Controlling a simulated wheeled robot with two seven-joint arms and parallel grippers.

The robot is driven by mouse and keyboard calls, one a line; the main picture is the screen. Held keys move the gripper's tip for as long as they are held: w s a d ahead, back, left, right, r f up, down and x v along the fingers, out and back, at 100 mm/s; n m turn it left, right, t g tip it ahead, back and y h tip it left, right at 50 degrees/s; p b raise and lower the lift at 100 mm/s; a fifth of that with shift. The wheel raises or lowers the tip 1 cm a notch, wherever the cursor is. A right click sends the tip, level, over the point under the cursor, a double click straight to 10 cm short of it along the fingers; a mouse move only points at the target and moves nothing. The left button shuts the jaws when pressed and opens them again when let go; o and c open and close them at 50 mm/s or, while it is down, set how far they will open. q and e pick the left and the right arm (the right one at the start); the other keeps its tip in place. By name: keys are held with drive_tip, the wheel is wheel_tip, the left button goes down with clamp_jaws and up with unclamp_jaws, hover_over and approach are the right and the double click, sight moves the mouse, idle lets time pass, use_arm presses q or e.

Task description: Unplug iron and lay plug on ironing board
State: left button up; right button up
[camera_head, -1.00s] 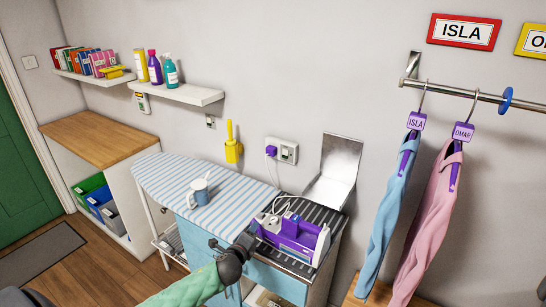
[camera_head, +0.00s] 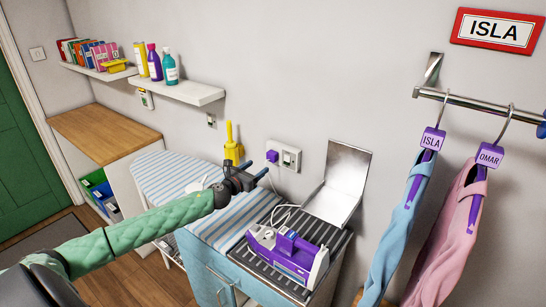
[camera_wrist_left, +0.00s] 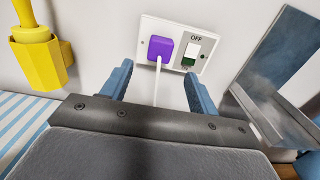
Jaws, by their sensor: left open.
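The purple plug (camera_head: 272,156) sits in the white wall socket (camera_head: 297,159), with a white cord hanging from it. In the left wrist view the plug (camera_wrist_left: 160,48) is straight ahead, beside a switch (camera_wrist_left: 191,55) marked OFF. My left gripper (camera_head: 259,170) is open in front of the plug, its blue fingers (camera_wrist_left: 158,85) apart below the socket, with the cord between them in that view. The purple and white iron (camera_head: 287,253) rests on a dark ribbed rest. The striped ironing board (camera_head: 160,178) is partly hidden by my left arm. My right gripper is not in view.
A yellow holder (camera_head: 233,150) is on the wall left of the socket. A metal panel (camera_head: 340,185) stands right of it. Blue and pink garments (camera_head: 400,225) hang from a rail at right.

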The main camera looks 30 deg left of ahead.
sight(270, 158)
use_arm(q)
drive_tip(key=w, duration=0.6)
drive_tip(key=shift+d+p, duration=0.25)
drive_tip(key=shift+p, duration=0.15)
drive_tip(key=shift+w, duration=0.8)
drive_tip(key=shift+w+d, duration=0.1)
drive_tip(key=shift+w, duration=0.65)
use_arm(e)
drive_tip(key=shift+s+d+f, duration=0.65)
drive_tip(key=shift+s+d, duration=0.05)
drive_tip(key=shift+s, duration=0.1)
